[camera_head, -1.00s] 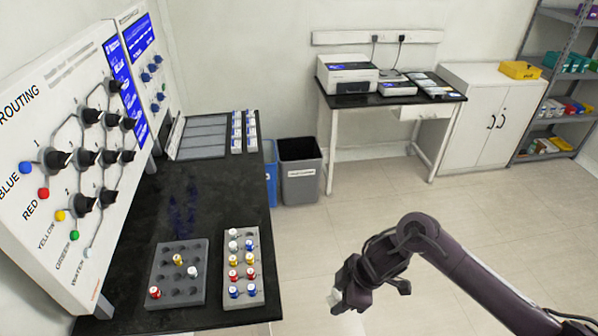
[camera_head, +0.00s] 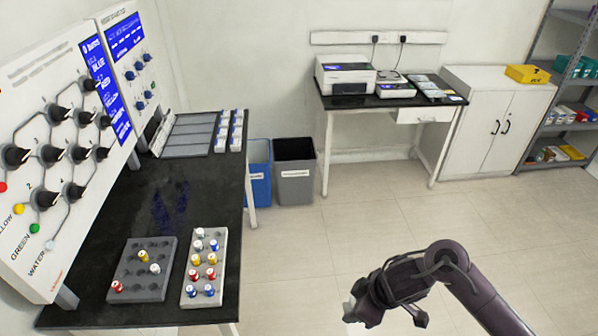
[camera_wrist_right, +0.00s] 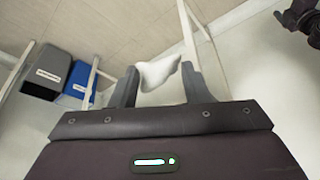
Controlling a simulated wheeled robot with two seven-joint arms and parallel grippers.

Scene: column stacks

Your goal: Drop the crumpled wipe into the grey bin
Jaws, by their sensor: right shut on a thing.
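The crumpled white wipe (camera_wrist_right: 158,73) is pinched between the two fingers of my right gripper (camera_wrist_right: 155,88) in the right wrist view. In the head view the wipe (camera_head: 349,312) shows as a small white patch at the tip of my right gripper (camera_head: 358,304), low in the picture and above the floor. The grey bin (camera_head: 296,188) stands on the floor beyond the gripper, up and to the left. Its top is open and dark inside. It also shows at the left of the right wrist view (camera_wrist_right: 42,78). My left gripper is not seen.
A blue bin (camera_head: 258,182) touches or nearly touches the grey bin's left side. The black bench (camera_head: 190,195) with vial racks and the routing panel (camera_head: 60,150) fill the left. A printer table (camera_head: 400,101) stands behind. The floor between gripper and bins is clear.

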